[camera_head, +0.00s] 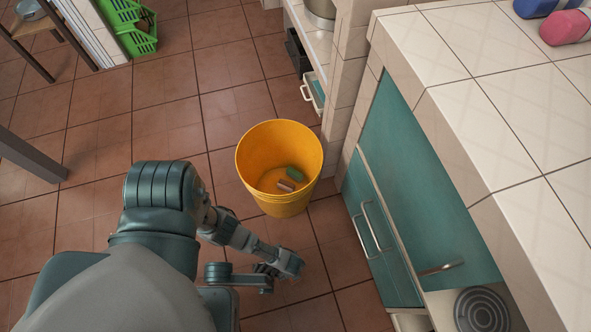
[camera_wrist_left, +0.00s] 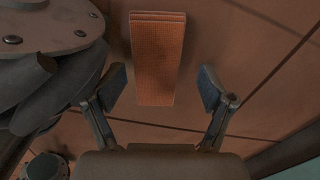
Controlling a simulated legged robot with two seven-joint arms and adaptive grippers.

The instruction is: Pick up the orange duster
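The orange duster (camera_wrist_left: 158,55) is a ribbed orange block. In the left wrist view it lies on the brown floor tiles, its near end reaching between my left gripper's spread fingers. My left gripper (camera_wrist_left: 163,86) is open, with a visible gap on each side of the duster. In the head view the left gripper (camera_head: 279,272) is low over the floor, below the yellow bucket. I cannot make out the duster in the head view; the arm and gripper seem to hide it. My right gripper is in neither view.
A yellow bucket (camera_head: 259,157) stands on the floor, holding a green block (camera_head: 295,174) and a pinkish one (camera_head: 286,186). The tiled counter (camera_head: 470,45) with teal doors is at the right. On it lie a blue item (camera_head: 533,7) and a pink one (camera_head: 566,27). A green crate (camera_head: 137,38) is far left.

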